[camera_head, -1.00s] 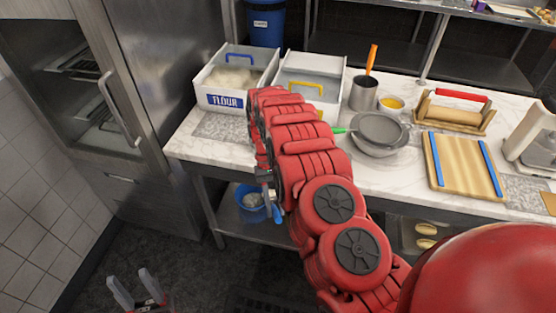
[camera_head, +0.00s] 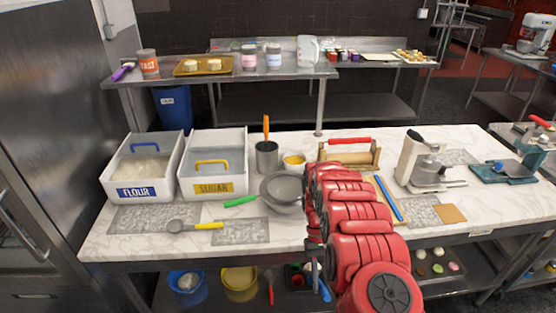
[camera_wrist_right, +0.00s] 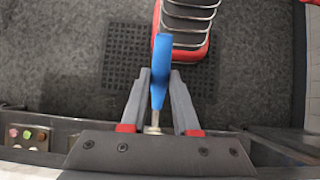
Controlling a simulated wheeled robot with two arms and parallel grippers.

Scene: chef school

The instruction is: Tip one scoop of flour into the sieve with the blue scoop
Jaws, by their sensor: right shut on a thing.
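My right gripper (camera_head: 315,270) is shut on the blue handle of the blue scoop (camera_head: 324,291), at the counter's front edge. In the right wrist view the blue handle (camera_wrist_right: 161,70) stands between the two fingers (camera_wrist_right: 160,95). The scoop's bowl is hidden, so I cannot tell what it holds. The grey sieve (camera_head: 281,186) with a green handle sits on the counter, left of my right arm, which partly covers its right side. The flour bin (camera_head: 137,192), a white box with flour inside, stands at the left. My left gripper is out of view.
The sugar bin (camera_head: 213,188) stands beside the flour bin. A yellow-handled scoop (camera_head: 195,226) lies in front of them. Behind the sieve are a metal pot (camera_head: 266,157), a yellow-rimmed cup (camera_head: 294,161) and a rolling-pin rack (camera_head: 349,152).

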